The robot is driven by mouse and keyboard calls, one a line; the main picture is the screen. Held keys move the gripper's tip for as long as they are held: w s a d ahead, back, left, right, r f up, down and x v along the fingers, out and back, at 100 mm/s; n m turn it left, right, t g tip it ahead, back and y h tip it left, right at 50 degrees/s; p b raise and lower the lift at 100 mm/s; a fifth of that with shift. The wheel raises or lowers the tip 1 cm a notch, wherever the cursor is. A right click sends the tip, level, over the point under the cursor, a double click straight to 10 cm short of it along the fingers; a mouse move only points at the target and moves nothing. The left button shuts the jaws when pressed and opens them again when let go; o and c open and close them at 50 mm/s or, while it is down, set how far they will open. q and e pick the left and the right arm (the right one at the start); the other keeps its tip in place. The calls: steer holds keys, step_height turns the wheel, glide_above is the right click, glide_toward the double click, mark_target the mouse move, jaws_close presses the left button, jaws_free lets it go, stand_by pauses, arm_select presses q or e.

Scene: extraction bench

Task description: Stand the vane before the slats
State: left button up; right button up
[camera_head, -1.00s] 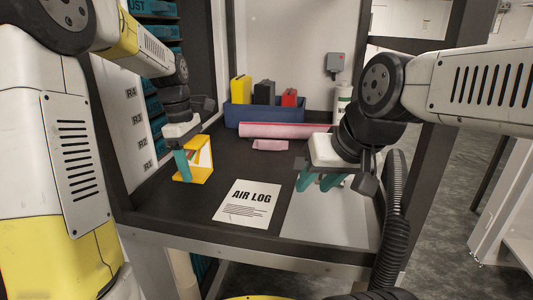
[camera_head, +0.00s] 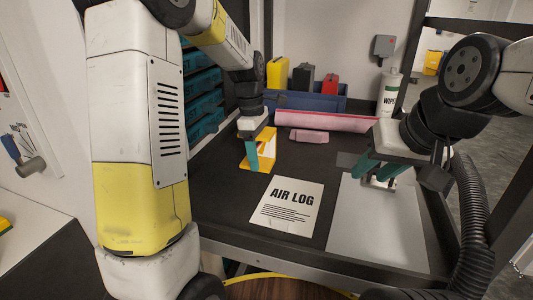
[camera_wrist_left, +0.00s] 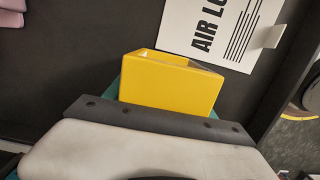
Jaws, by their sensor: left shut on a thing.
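My left gripper (camera_head: 254,154) is shut on a yellow, open-framed piece, which I take to be the vane (camera_head: 270,152). It is upright, low over the dark bench, left of and behind the AIR LOG sheet. I cannot tell whether it touches the bench. In the left wrist view the yellow piece (camera_wrist_left: 170,85) sits just beyond the gripper's grey edge. Teal slats (camera_head: 206,104) stand in a rack at the left, partly hidden behind my left arm. My right gripper (camera_head: 377,170) hangs over the pale sheet at the right, fingers apart and empty.
The AIR LOG sheet (camera_head: 287,205) lies mid-bench. A pink roll (camera_head: 330,121) and a small pink piece (camera_head: 309,136) lie behind it. A blue bin (camera_head: 305,102) holds yellow, dark and red items. A white wipes bottle (camera_head: 389,95) stands back right. A pale plate (camera_head: 375,235) lies front right.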

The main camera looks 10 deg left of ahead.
arm_select(q)
steer(key=w, duration=0.3)
steer(key=shift+w+a+f, duration=0.1)
steer(key=shift+a+f, duration=0.05)
steer(key=shift+a, duration=0.25)
steer(key=shift+f, duration=1.75)
steer(key=shift+f, duration=0.15)
steer(key=o, duration=1.5)
